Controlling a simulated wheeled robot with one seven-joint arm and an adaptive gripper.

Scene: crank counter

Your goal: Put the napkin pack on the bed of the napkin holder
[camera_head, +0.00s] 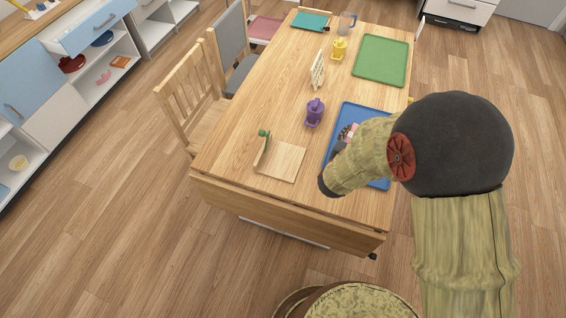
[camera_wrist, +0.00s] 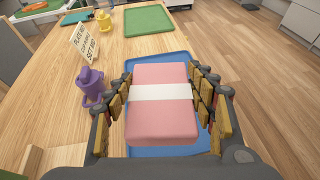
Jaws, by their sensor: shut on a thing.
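The pink napkin pack (camera_wrist: 162,122) with a white band fills the middle of the wrist view, between the fingers of my gripper (camera_wrist: 165,95). My gripper is shut on it from both sides. The pack is over the blue tray (camera_wrist: 155,63); I cannot tell the gap beneath it. In the head view my arm hides most of the pack. The napkin holder (camera_head: 281,160), a light wooden bed with an upright side and a green knob, stands on the table left of the tray. Its bed looks empty. My gripper is to the right of the holder.
A purple crank jug (camera_head: 314,113) stands between the holder and the blue tray (camera_head: 358,113). A small sign (camera_head: 318,70), a yellow jug (camera_head: 339,50) and a green tray (camera_head: 381,60) are farther back. The wooden table (camera_head: 265,90) is clear left of the sign.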

